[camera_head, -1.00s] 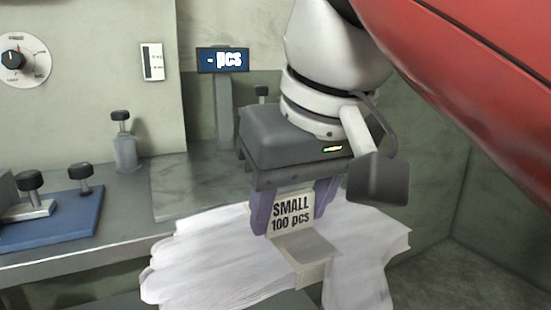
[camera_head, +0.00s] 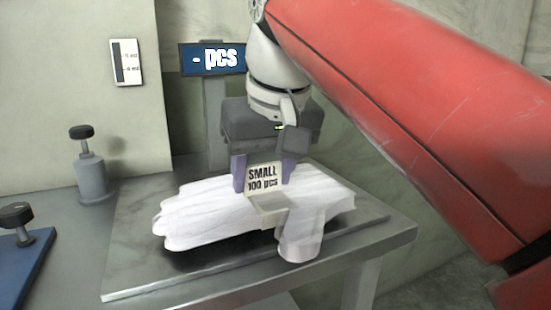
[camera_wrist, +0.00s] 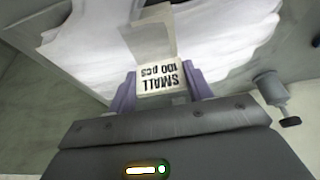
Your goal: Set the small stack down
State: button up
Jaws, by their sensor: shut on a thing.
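The small stack (camera_head: 215,212) is a pile of white film gloves with a paper band and a tag (camera_head: 262,178) reading "SMALL 100 pcs". My gripper (camera_head: 264,178) has its purple fingers shut on the tagged band at the top of the stack. The stack is over the grey metal plate (camera_head: 140,280) in the head view, with a dark shadow under its left part; whether it touches the plate I cannot tell. In the wrist view the tag (camera_wrist: 158,78) sits between the fingers, and the white gloves (camera_wrist: 90,45) spread out beyond it.
A display reading "- pcs" (camera_head: 213,59) stands on a post behind the plate. A grey knobbed post (camera_head: 90,175) stands left of the plate. A blue base (camera_head: 22,262) with a black knob is at the lower left. The plate's front and left parts are clear.

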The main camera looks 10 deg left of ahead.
jog(key=w+a, duration=0.2)
jog(key=w, duration=0.1)
jog(key=shift+w+p, duration=0.2)
jog(key=shift+p, duration=0.1)
jog(key=shift+w+a+r+p, duration=0.1)
jog(key=shift+w+a+p, duration=0.1)
jog(key=shift+w+a, duration=0.25)
jog(key=shift+w+a+p, duration=0.15)
jog(key=shift+w+a, duration=0.05)
jog(key=shift+w, duration=0.35)
jog(key=shift+b+x, duration=0.35)
jog(key=shift+x, duration=0.5)
jog(key=o, duration=1)
jog(key=p+v, duration=0.1)
jog(key=v, duration=1.1)
jog(key=shift+p, duration=0.4)
